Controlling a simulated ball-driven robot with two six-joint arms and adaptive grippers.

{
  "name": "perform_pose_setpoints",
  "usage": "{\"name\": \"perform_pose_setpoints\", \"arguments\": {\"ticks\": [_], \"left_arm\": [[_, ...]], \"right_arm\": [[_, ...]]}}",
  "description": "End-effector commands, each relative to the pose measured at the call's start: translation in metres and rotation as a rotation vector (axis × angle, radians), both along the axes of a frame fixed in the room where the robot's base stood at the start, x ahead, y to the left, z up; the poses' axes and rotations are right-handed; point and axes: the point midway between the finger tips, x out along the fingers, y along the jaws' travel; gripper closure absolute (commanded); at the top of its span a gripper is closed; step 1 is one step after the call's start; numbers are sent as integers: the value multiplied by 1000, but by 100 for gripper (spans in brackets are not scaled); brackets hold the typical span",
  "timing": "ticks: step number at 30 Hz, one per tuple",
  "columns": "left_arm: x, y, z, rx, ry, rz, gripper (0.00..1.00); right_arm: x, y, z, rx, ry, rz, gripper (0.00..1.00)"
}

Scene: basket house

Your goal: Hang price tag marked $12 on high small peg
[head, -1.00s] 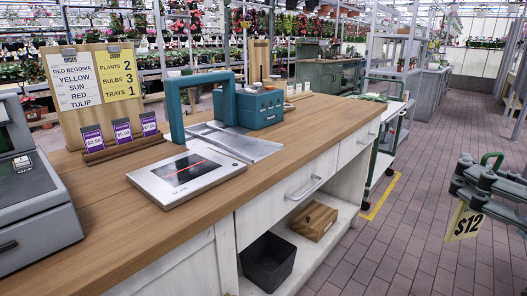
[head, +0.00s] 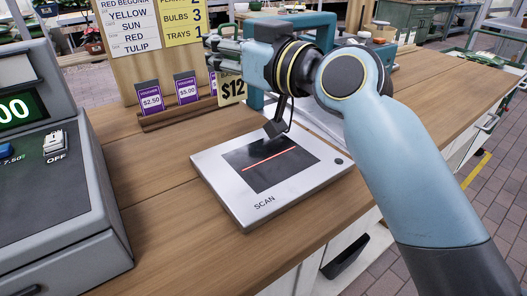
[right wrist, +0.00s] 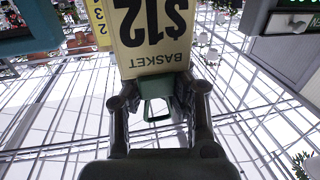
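The yellow price tag marked $12 (head: 231,88) hangs from my right gripper (head: 219,47) in the head view, in front of the wooden board (head: 150,75). In the right wrist view the tag (right wrist: 152,30) shows upside down with the word BASKET, and a green part (right wrist: 158,103) sits between the two fingers (right wrist: 160,97). The fingers appear closed on this green part. I cannot make out a high small peg in either view; my right arm hides part of the area behind it. My left gripper is not in view.
A silver scan plate (head: 222,188) with a red line lies on the wooden counter (head: 150,225). A grey register (head: 75,215) stands at left. Purple price cards (head: 187,88) stand in a wooden holder (head: 165,118) below the order sheets (head: 130,25). The counter's front strip is clear.

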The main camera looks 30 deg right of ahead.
Motion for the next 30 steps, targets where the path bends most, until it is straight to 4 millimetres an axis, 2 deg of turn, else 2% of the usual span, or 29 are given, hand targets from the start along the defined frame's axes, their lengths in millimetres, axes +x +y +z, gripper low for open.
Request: {"name": "perform_pose_setpoints", "arguments": {"ticks": [1, 5, 9, 15, 19, 25, 30], "left_arm": [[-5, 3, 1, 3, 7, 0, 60], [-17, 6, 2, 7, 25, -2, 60], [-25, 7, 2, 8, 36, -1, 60], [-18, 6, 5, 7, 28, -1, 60], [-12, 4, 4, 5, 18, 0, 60], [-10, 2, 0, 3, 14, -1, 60], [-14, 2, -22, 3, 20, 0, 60]], "right_arm": [[5, 5, 5, 7, 0, -5, 100], [7, 7, 4, 3, 10, -12, 100], [-8, -12, -12, -7, 14, -11, 100], [-40, -51, -42, -6, 16, -9, 100], [-55, -70, -56, -2, 13, -10, 100], [-63, -81, -68, 5, 10, -12, 100], [-63, -80, -98, 8, 12, -12, 100]]}}
